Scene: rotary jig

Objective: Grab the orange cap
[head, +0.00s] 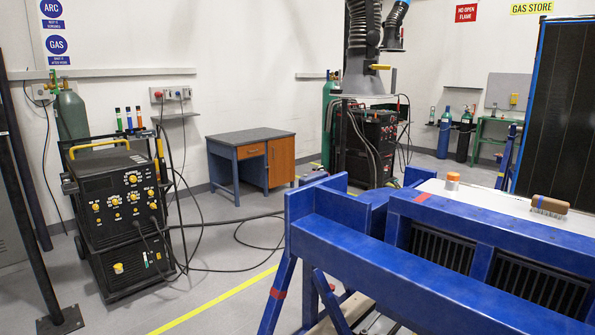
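In the head view an orange cap (453,176) sits on top of a small whitish jar (452,185). The jar stands upright on the white top (490,203) of the blue jig frame (400,262), right of centre. Neither of my grippers shows in this view.
A wire brush with a brown back (550,205) lies on the white top, right of the jar. The blue beam stands in front of that surface. A black welding machine (125,205) with cables on the floor is at left. A desk (250,150) stands behind.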

